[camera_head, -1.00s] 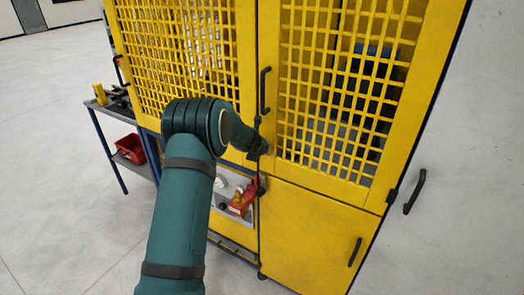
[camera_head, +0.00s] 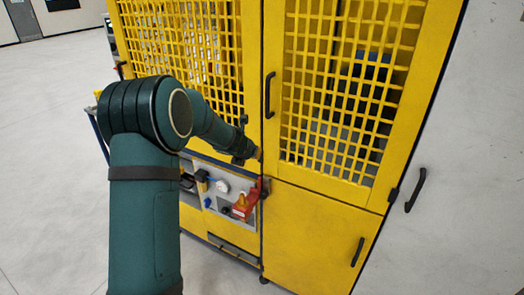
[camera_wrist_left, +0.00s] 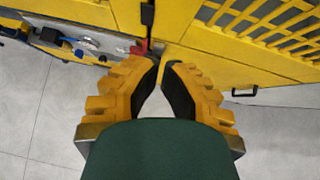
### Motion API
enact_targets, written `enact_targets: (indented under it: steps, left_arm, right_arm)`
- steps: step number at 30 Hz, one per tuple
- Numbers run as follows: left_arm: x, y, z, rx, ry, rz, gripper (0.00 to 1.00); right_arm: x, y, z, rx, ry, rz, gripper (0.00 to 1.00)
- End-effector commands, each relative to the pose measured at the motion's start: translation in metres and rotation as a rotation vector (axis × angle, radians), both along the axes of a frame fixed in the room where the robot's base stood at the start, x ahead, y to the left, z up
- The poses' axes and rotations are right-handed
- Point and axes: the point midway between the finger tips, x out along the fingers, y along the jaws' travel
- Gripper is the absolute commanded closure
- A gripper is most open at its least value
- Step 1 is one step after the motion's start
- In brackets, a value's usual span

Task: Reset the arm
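My left arm (camera_head: 145,210) comes up from the lower left in the head view and bends at a large joint toward the yellow cabinet (camera_head: 310,235). My left gripper (camera_head: 257,154) is mostly hidden behind its own wrist there, near the seam below the mesh doors. In the left wrist view, the yellow gripper fingers with black pads (camera_wrist_left: 161,64) lean together, tips nearly meeting with a thin gap and nothing between them. The cabinet front lies beyond the tips. My right gripper is not in view.
The cabinet has mesh doors and black handles (camera_head: 269,95). A grey control panel (camera_head: 222,206) with a red switch (camera_head: 242,207) sits below the left door. A white wall (camera_head: 465,150) stands on the right. Open floor (camera_head: 50,140) lies on the left.

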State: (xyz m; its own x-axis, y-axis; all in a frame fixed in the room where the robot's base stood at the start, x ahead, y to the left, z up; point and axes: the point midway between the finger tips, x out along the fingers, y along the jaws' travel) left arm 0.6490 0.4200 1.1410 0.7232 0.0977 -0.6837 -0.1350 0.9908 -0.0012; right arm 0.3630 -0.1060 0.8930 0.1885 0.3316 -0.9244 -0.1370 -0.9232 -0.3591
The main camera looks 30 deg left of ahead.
Motion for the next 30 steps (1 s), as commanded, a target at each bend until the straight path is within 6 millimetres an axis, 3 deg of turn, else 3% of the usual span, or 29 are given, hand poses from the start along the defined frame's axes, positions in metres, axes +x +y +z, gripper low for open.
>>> enact_targets:
  steps: [7, 11, 14, 20, 24, 30]
  left_arm:
    - [-0.003, -0.002, -0.001, -0.01, 0.003, 0.003, 1.0]
    - [-0.007, -0.022, -0.026, -0.138, 0.023, 0.071, 1.0]
    - [-0.018, -0.056, -0.067, -0.364, 0.066, 0.208, 1.0]
    - [-0.06, -0.146, -0.16, -0.93, 0.225, 0.684, 1.0]
    - [-0.101, -0.201, -0.214, -1.247, 0.352, 1.099, 1.0]
    - [-0.173, -0.265, -0.277, -1.537, 0.481, 1.801, 1.0]
  right_arm:
    - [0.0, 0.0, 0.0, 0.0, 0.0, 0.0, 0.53]
    - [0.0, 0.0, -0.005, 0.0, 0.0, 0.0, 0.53]
    - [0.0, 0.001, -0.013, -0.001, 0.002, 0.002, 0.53]
    - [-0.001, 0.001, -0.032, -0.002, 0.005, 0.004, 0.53]
    - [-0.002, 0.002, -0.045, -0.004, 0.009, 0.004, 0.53]
    - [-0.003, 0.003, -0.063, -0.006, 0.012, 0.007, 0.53]
